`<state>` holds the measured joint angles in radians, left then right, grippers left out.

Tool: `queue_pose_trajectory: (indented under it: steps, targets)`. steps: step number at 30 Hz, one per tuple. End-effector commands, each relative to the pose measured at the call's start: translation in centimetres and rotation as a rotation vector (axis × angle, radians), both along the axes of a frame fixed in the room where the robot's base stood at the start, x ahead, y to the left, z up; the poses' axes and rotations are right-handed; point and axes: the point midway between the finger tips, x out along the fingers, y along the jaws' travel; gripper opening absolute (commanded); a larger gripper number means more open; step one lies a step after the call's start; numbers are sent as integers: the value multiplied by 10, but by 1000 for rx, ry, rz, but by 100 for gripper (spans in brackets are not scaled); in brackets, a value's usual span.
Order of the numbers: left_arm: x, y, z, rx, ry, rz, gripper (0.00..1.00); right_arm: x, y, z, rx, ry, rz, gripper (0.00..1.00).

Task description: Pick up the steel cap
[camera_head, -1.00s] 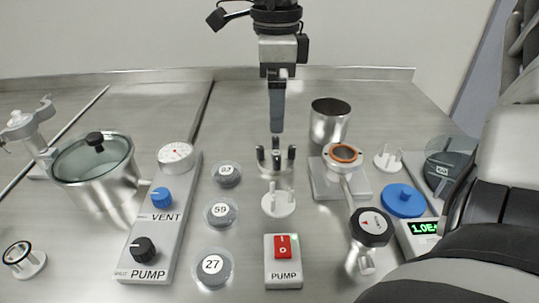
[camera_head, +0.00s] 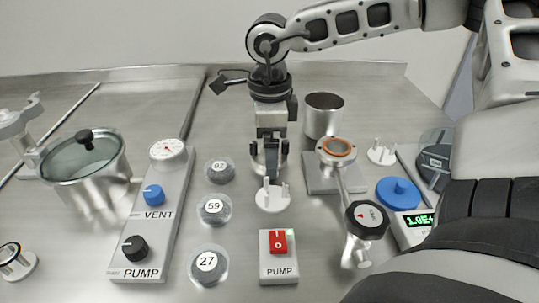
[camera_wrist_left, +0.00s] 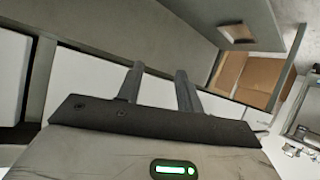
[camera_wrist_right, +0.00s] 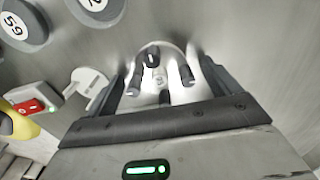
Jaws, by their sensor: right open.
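A small round steel piece with several dark-tipped prongs, which I take for the steel cap (camera_wrist_right: 160,92), sits on the bench between the fingers of my right gripper (camera_wrist_right: 166,78) in the right wrist view. The right gripper is open, with one finger on each side of the piece; I cannot tell whether they touch it. In the head view the right gripper (camera_head: 270,165) points straight down and hides most of the piece. My left gripper (camera_wrist_left: 160,85) is empty with its fingers apart, away from the bench, facing pale panels.
A white pronged holder (camera_head: 272,197) stands just in front, then the red-switch pump box (camera_head: 278,262). Numbered discs (camera_head: 214,209) lie to the left. A steel cup (camera_head: 323,118) and the valve assembly with an orange ring (camera_head: 336,148) stand close on the right.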

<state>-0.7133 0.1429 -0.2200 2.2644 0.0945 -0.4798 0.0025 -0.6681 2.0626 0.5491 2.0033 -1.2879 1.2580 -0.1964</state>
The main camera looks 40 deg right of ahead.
Motion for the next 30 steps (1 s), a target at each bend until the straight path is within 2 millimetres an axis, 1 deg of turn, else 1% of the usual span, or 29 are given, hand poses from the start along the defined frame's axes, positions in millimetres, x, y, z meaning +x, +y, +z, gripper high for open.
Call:
queue_pose_trajectory:
  steps: [2, 3, 5, 6, 7, 8, 17, 20, 23, 27, 30]
  targets:
    - [0, 0, 0, 0, 0, 0, 36, 0, 0, 0, 0, 0, 0, 89]
    - [0, 0, 0, 0, 0, 0, 36, 0, 0, 0, 0, 0, 0, 84]
    - [0, 0, 0, 0, 0, 0, 36, 0, 0, 1, 0, 0, 0, 67]
    - [0, 0, 0, 0, 0, 0, 36, 0, 0, 1, 0, 0, 0, 56]
    - [0, 0, 0, 0, 0, 0, 36, 0, 0, 1, 0, 0, 0, 47]
    - [0, 0, 0, 0, 0, 0, 36, 0, 0, 1, 0, 0, 0, 41]
    - [0, 0, 0, 1, 1, 1, 36, 1, 0, 3, 0, -3, 0, 41]
    - [0, 0, 0, 1, 1, 1, 36, 1, 0, 7, 0, -4, 0, 41]
    - [0, 0, 1, 1, 1, 1, 36, 2, 0, 15, 0, -5, 0, 41]
    - [-1, 0, 2, 0, 3, 1, 36, 2, 0, 36, -1, -9, 0, 41]
    - [-1, 0, 1, 1, 4, 1, 36, -11, 6, 50, 1, -9, 4, 41]
